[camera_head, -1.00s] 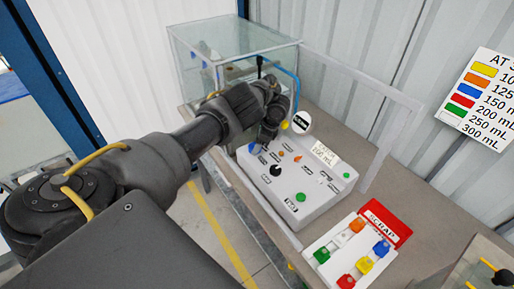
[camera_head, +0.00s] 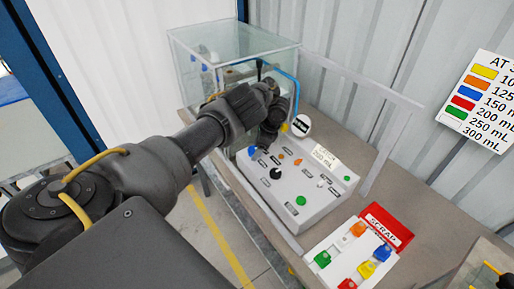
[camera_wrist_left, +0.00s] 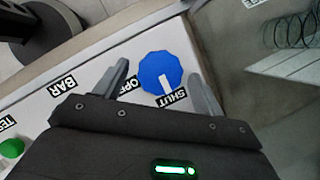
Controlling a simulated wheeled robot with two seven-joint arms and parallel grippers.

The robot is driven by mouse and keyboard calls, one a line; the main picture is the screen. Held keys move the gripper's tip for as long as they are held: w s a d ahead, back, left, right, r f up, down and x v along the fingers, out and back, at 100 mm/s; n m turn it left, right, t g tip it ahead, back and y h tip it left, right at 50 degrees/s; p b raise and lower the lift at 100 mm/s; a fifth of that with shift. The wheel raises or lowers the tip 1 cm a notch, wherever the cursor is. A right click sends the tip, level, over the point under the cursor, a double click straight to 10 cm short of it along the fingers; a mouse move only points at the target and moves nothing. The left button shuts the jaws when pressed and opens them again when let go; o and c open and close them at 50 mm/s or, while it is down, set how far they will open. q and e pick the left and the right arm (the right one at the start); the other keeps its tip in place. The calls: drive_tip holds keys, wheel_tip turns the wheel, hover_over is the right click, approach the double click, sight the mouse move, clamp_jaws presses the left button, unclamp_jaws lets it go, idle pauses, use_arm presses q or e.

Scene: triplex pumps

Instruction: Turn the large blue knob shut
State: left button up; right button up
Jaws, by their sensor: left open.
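The large blue knob (camera_wrist_left: 160,72) shows in the left wrist view on the white panel, between labels reading OPE... and SHUT. Its white mark points down toward the SHUT label (camera_wrist_left: 172,101). My left gripper (camera_wrist_left: 160,85) is open, with one finger on each side of the knob; I cannot tell whether they touch it. In the head view the knob (camera_head: 252,151) is a small blue spot at the left end of the control panel (camera_head: 318,205), beside my left gripper (camera_head: 266,146). My right gripper is not in view.
A glass tank (camera_head: 235,60) stands behind the panel. A black knob (camera_head: 276,174) and a green button (camera_head: 300,201) are on the panel. A tray of coloured blocks (camera_head: 330,277) and a red SCRAP sign (camera_head: 384,225) lie to the right.

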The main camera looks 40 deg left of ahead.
use_arm(q)
drive_tip(key=v, duration=0.4)
drive_tip(key=shift+w+d+b, duration=0.1)
drive_tip(key=shift+b, duration=0.3)
drive_tip(key=p+v, duration=0.1)
drive_tip(key=v, duration=0.5)
drive_tip(key=shift+r, duration=0.35)
